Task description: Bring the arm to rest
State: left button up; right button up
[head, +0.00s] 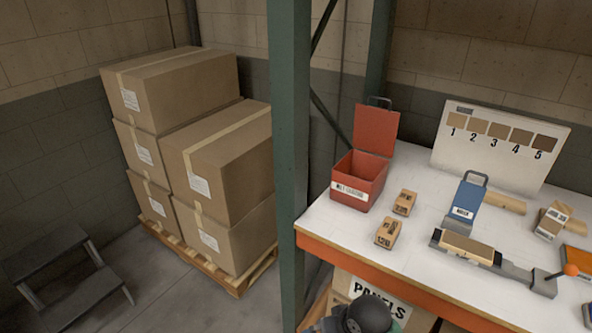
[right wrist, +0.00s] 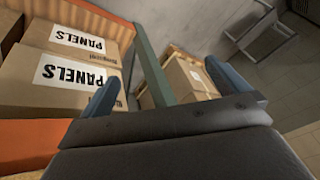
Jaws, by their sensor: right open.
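My right gripper (right wrist: 161,72) shows in the right wrist view with its two blue fingers wide apart and nothing between them. Beyond the fingers are a green rack post and cardboard boxes, apart from the fingers. In the head view a dark rounded part of my arm shows at the bottom edge, in front of the PANELS box (head: 342,283) below the worktop; no fingers show there. My left gripper is in neither view.
The white worktop (head: 330,228) holds an open red bin (head: 372,183), small boxes (head: 389,233), a blue-handled device (head: 467,200) and a numbered swatch board (head: 445,150). A green post (head: 289,150) stands left of it. Stacked cartons (head: 222,165) and a step stool (head: 75,295) stand farther left.

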jog(key=s+d+f+h, duration=0.3)
jog(key=s+d+h, duration=0.1)
jog(key=s+d, duration=1.05)
jog(key=a+f+g, duration=0.1)
jog(key=a+f, duration=0.2)
jog(key=f, duration=2.5)
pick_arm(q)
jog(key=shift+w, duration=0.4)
pick_arm(e)
jog(key=s+f, duration=0.3)
jog(key=f, duration=0.7)
jog(key=s+f, duration=0.3)
jog(key=f, duration=0.7)
jog(key=shift+s+a+g+y, duration=0.25)
jog(key=shift+s+g+y, duration=0.05)
jog(key=shift+s+g, duration=0.1)
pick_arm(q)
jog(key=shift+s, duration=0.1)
pick_arm(e)
jog(key=shift+r, duration=0.1)
